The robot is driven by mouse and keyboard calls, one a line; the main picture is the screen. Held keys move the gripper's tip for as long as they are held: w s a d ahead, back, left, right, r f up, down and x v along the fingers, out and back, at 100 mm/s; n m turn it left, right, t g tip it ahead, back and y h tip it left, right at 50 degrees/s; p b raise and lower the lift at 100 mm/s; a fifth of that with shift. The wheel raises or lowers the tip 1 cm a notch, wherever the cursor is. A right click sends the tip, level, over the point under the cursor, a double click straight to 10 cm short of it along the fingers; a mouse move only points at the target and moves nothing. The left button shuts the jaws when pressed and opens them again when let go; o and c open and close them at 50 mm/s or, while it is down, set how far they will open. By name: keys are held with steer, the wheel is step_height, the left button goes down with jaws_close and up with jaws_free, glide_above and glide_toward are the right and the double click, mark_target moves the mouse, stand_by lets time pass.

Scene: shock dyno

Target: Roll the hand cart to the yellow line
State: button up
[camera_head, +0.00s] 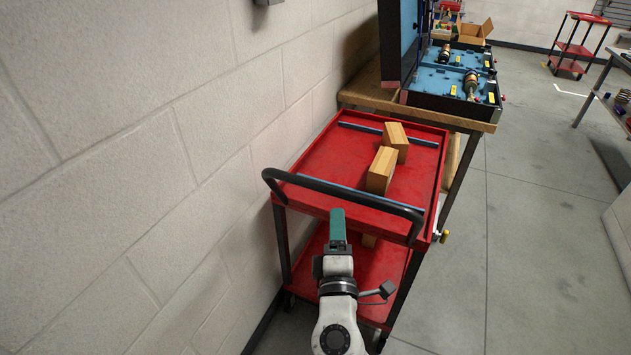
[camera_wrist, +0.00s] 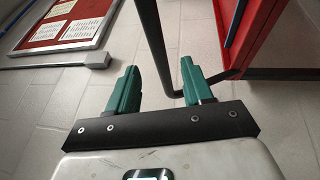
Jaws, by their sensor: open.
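The hand cart (camera_head: 325,165) is red with two shelves and stands beside the left wall. Its black push handle (camera_head: 300,181) is at the near end. Part of the red cart (camera_wrist: 270,35) shows at the right there. I see no yellow line in either view.
Two wooden blocks (camera_head: 381,170) (camera_head: 396,141) lie on the cart's top. A wooden table (camera_head: 365,90) with an open blue-lined case (camera_head: 440,85) stands just beyond the cart. The white block wall (camera_head: 140,150) is close on the left. Grey floor at right (camera_head: 520,230) is clear.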

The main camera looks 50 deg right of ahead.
mark_target(334, 196)
steer(key=p+x, duration=0.2)
steer(key=x, duration=0.9)
steer(key=shift+w+a, duration=0.15)
jaws_close()
stand_by(0.4)
